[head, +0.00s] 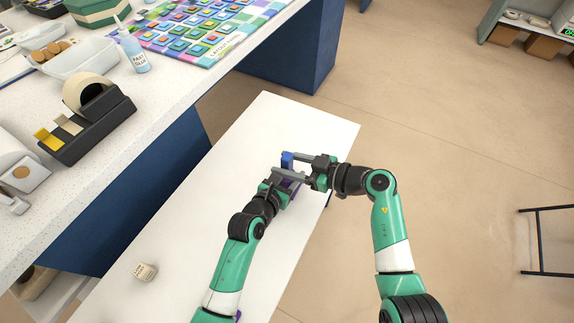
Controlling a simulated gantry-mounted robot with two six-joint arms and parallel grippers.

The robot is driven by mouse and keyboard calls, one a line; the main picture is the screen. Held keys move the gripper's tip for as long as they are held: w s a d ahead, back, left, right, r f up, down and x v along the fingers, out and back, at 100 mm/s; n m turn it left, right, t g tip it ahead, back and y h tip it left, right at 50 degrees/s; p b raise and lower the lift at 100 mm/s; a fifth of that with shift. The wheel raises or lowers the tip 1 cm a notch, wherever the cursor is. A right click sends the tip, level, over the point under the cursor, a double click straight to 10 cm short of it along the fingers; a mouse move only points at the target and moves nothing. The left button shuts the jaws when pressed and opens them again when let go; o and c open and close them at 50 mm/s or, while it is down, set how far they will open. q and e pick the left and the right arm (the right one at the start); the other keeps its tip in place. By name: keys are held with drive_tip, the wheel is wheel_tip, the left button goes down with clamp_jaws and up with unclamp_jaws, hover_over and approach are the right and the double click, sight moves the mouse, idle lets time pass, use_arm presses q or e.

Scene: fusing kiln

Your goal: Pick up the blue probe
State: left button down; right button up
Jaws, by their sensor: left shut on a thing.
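The blue probe (287,161) shows as a short upright blue piece above the white table, with its lower part hidden by grippers. My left gripper (281,180) comes up from below left and is shut on the probe, though its fingertips are partly hidden. My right gripper (294,167) comes in from the right at the same spot. Its two grey fingers are apart, one on the far side and one on the near side of the probe. I cannot tell whether they touch it.
The white table (225,150) is mostly bare, with a small cream block (145,271) at lower left. A purple thing (294,189) shows beneath the grippers. The speckled counter at left holds a tape dispenser (88,120), a glue bottle (133,50) and a colourful tile panel (205,30).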

clamp_jaws()
wheel_tip(320, 180, up, 10)
use_arm(q)
drive_tip(key=shift+c, duration=1)
unclamp_jaws()
drive_tip(key=shift+s, duration=0.1)
drive_tip(key=v, duration=1.1)
drive_tip(key=shift+s+a+r, duration=0.15)
drive_tip(key=shift+s+r, duration=0.05)
drive_tip(key=shift+s, duration=0.1)
